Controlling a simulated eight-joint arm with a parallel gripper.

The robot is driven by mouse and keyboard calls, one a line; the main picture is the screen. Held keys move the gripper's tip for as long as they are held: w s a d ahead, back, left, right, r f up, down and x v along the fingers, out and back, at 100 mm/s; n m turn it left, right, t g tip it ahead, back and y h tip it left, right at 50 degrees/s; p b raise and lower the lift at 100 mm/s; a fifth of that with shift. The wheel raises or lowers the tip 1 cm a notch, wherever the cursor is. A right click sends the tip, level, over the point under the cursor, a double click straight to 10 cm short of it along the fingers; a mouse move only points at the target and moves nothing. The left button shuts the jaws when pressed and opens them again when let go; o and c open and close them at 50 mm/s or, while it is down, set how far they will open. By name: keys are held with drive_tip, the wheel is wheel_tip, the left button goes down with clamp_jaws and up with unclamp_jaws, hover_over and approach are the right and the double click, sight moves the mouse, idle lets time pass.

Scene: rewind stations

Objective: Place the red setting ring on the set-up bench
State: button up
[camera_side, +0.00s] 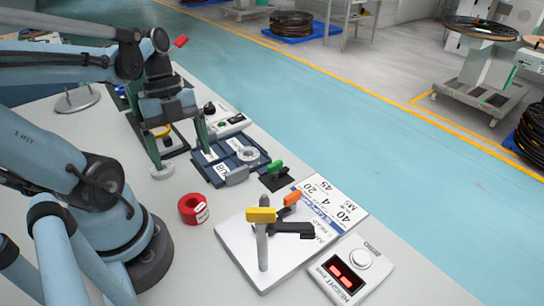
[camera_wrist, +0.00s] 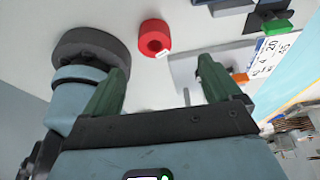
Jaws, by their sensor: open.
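The red setting ring (camera_side: 193,209) lies flat on the pale bench top (camera_side: 190,265), with a white label on its side. It also shows in the wrist view (camera_wrist: 154,38), ahead of and between the fingers. My gripper (camera_side: 182,162) points down with its two green fingers apart and nothing held between them. In the side view it is behind the ring, apart from it. Its fingers also show in the wrist view (camera_wrist: 163,68). I cannot tell whether the task's set-up bench is this bench top or one part of it.
A dark blue tray (camera_side: 213,182) with a pale ring (camera_side: 248,154) lies right of my gripper.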

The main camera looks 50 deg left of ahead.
drive_tip(key=w+d+r+n+t+y, duration=0.1)
drive_tip(key=w+d+n+t+y, duration=0.1)
drive_tip(key=w+n, duration=0.4)
drive_tip(key=w+d+r+n+t+y, duration=0.1)
drive_tip(key=w+d+n+t, duration=0.3)
drive_tip(key=n, duration=0.8)
drive_tip(key=shift+w+d+n+t+y, duration=0.4)
drive_tip(key=shift+w+t, duration=0.5)
drive_tip(key=shift+w, duration=0.5)
